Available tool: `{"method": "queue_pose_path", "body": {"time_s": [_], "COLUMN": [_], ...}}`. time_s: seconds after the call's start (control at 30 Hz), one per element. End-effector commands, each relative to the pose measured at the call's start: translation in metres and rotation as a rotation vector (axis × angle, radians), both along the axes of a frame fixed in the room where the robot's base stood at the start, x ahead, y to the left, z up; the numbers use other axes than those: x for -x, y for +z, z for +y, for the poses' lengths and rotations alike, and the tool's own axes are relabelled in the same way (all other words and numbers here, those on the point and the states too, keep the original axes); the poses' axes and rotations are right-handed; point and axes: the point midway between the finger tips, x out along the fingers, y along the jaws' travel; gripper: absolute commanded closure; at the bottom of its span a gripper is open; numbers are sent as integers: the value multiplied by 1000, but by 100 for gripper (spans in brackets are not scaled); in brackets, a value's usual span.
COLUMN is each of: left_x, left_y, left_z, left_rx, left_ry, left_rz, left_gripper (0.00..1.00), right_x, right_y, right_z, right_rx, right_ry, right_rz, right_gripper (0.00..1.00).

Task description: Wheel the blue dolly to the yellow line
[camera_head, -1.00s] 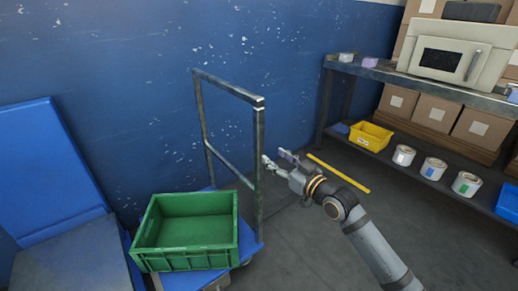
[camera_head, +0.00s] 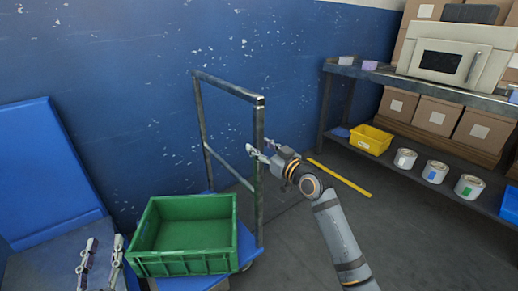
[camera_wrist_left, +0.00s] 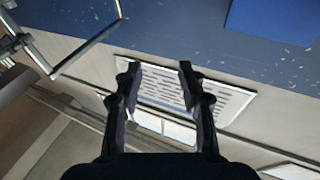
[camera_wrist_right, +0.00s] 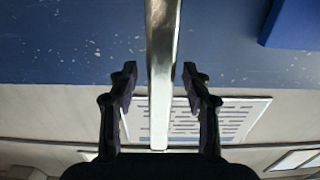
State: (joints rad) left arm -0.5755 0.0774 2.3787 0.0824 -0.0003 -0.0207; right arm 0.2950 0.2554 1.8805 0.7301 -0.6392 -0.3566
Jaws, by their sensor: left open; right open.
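The blue dolly (camera_head: 246,243) stands by the blue wall with a grey metal handle frame (camera_head: 259,180) on its right side. A green crate (camera_head: 190,265) rests on its deck. The yellow line (camera_head: 340,178) lies on the floor to the right of the dolly. My right gripper (camera_head: 262,151) is open at the handle's right post; in the right wrist view (camera_wrist_right: 158,85) the post (camera_wrist_right: 161,60) appears between the spread fingers, but contact is unclear. My left gripper (camera_head: 101,258) is open and empty, low at left; it also shows in the left wrist view (camera_wrist_left: 158,80).
A metal shelf (camera_head: 420,85) at right holds boxes, a microwave-like appliance (camera_head: 448,62), a yellow bin (camera_head: 371,140) and several cans. A blue panel (camera_head: 45,170) stands at left. The floor around the yellow line is clear.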

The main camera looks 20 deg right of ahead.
Motion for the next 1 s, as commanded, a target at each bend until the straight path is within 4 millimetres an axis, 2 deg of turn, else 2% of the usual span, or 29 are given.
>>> {"method": "queue_pose_path", "body": {"time_s": [0.2, 0.47, 0.57, 0.83, 1.0], "left_x": [2, 3, 3, 3, 3], "left_y": [21, 23, 23, 23, 23], "left_z": [0, 0, 0, 0, 0], "left_rx": [-2, -3, -3, -2, -2], "left_ry": [0, 0, 0, 0, 0], "left_rz": [-86, -96, -95, -94, -94], "left_gripper": [60, 60, 60, 60, 60], "right_x": [-8, -9, -9, -8, -8], "right_y": [0, 0, 0, 0, 0], "right_z": [4, 4, 4, 4, 4], "right_rx": [-1, 0, 0, 0, 0], "right_ry": [1, 1, 1, 1, 1], "right_rz": [-1, 0, 0, 0, 0], "right_gripper": [51, 51, 62, 98, 100]}}
